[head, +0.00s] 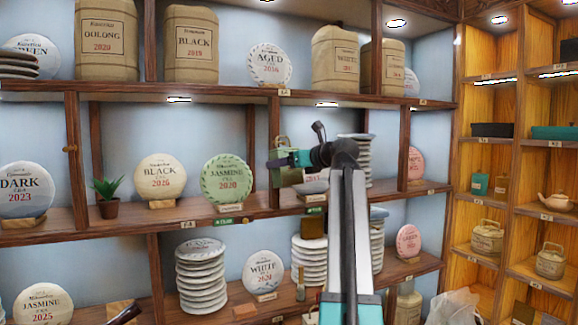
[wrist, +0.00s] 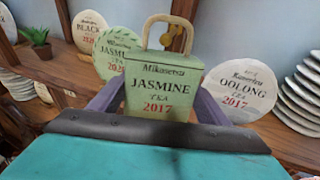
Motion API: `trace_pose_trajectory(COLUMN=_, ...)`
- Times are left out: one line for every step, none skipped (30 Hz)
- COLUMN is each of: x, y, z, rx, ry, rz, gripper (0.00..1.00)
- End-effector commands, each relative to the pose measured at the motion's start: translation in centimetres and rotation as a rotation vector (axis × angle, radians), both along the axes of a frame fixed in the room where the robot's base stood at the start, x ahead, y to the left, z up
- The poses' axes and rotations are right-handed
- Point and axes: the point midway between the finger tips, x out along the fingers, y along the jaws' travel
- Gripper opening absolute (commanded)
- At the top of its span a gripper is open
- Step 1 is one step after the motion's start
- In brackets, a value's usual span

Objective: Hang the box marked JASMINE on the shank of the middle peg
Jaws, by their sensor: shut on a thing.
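The pale green box marked JASMINE 2017 (wrist: 160,92) is upright between the fingers of my gripper (wrist: 155,105) in the wrist view, its arched handle on top. A brass peg (wrist: 175,38) shows through the handle's loop. I cannot tell whether the handle is around the peg or still in front of it. In the head view my gripper (head: 282,161) is at the middle shelf level, in front of an upright.
Another brass peg (head: 70,149) is on the left upright. A green JASMINE 2020 cake (head: 227,180) stands left of my gripper. An OOLONG cake (wrist: 240,90) and stacked cakes (wrist: 298,95) are at the right. The shelf board (wrist: 70,68) runs behind the box.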

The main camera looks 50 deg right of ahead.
Motion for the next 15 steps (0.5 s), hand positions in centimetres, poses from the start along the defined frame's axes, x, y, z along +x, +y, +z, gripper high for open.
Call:
trace_pose_trajectory(x=0.17, y=-0.06, z=-0.08, rx=0.0, ry=0.0, rz=0.001, gripper=0.41)
trace_pose_trajectory(x=0.26, y=-0.09, z=-0.16, rx=0.0, ry=0.0, rz=0.001, gripper=0.41)
trace_pose_trajectory(x=0.38, y=-0.14, z=-0.26, rx=0.0, ry=0.0, rz=0.001, gripper=0.41)
trace_pose_trajectory(x=0.47, y=-0.18, z=-0.34, rx=0.0, ry=0.0, rz=0.001, gripper=0.41)
trace_pose_trajectory(x=0.55, y=-0.22, z=-0.41, rx=0.0, ry=0.0, rz=0.001, gripper=0.41)
trace_pose_trajectory(x=0.66, y=-0.26, z=-0.5, rx=0.0, ry=0.0, rz=0.001, gripper=0.41)
trace_pose_trajectory(x=0.74, y=-0.3, z=-0.56, rx=0.0, ry=0.0, rz=0.001, gripper=0.41)
trace_pose_trajectory(x=0.81, y=-0.33, z=-0.62, rx=0.0, ry=0.0, rz=0.001, gripper=0.41)
trace_pose_trajectory(x=0.89, y=-0.36, z=-0.68, rx=0.0, ry=0.0, rz=0.001, gripper=0.41)
trace_pose_trajectory(x=0.91, y=-0.36, z=-0.7, rx=0.0, ry=0.0, rz=0.001, gripper=0.41)
trace_pose_trajectory(x=0.94, y=-0.36, z=-0.75, rx=0.0, ry=0.0, rz=0.0, gripper=0.41)
trace_pose_trajectory(x=0.98, y=-0.37, z=-0.82, rx=0.0, ry=0.0, rz=0.0, gripper=0.41)
trace_pose_trajectory(x=1.01, y=-0.39, z=-0.86, rx=0.0, ry=0.0, rz=0.0, gripper=0.41)
trace_pose_trajectory(x=1.04, y=-0.39, z=-0.9, rx=0.0, ry=-0.001, rz=0.0, gripper=0.41)
trace_pose_trajectory(x=1.07, y=-0.4, z=-0.94, rx=0.0, ry=-0.001, rz=0.0, gripper=0.41)
